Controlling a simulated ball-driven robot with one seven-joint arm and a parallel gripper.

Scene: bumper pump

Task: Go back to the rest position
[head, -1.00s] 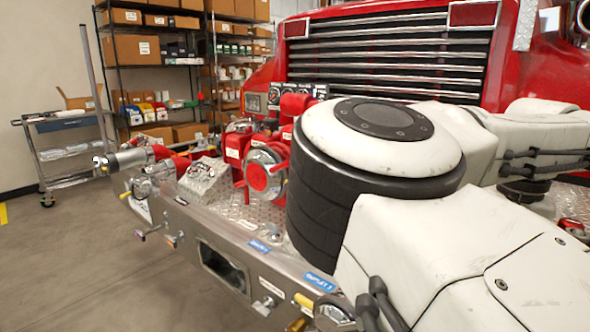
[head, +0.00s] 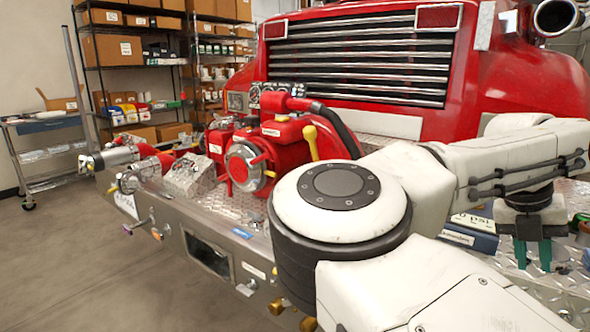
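My gripper (head: 533,266) shows at the right in the head view, pointing down over the diamond-plate deck of the bumper. Its two green-tipped fingers are apart, with nothing visible between them. My white arm folds across the right half of the picture and hides part of the deck. The red pump (head: 285,150) with its silver-capped outlet (head: 245,167) sits on the bumper left of my arm, apart from the gripper.
The red truck's grille (head: 360,60) rises behind. A blue case (head: 470,232) lies on the deck left of the gripper. Silver fittings (head: 190,178) stand at the bumper's left. Shelves (head: 150,75) and a cart (head: 45,150) stand farther back. The floor at left is clear.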

